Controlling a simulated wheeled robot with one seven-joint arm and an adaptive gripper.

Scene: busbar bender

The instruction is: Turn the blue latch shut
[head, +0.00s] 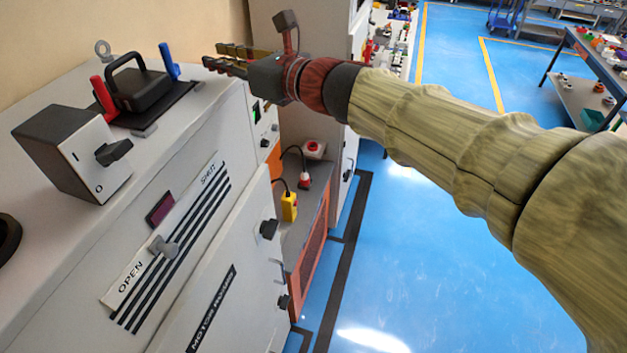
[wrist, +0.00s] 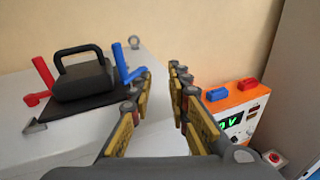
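The blue latch (head: 169,61) stands up at the right side of a black-handled block (head: 137,88) on top of the grey machine. It also shows in the wrist view (wrist: 121,64), just left of my left finger, whose tip may overlap its foot. My gripper (head: 210,56) is right of the latch in the head view, apart from it. In the wrist view my gripper (wrist: 161,74) has its fingers spread, with only wall and machine top between them. A matching red latch (head: 103,98) stands at the block's left side.
A grey switch box (head: 72,150) and a metal ring (head: 102,49) are on the machine top. An orange-and-white unit with a green display (wrist: 236,120) stands at the right in the wrist view. The wall (head: 60,30) is close behind.

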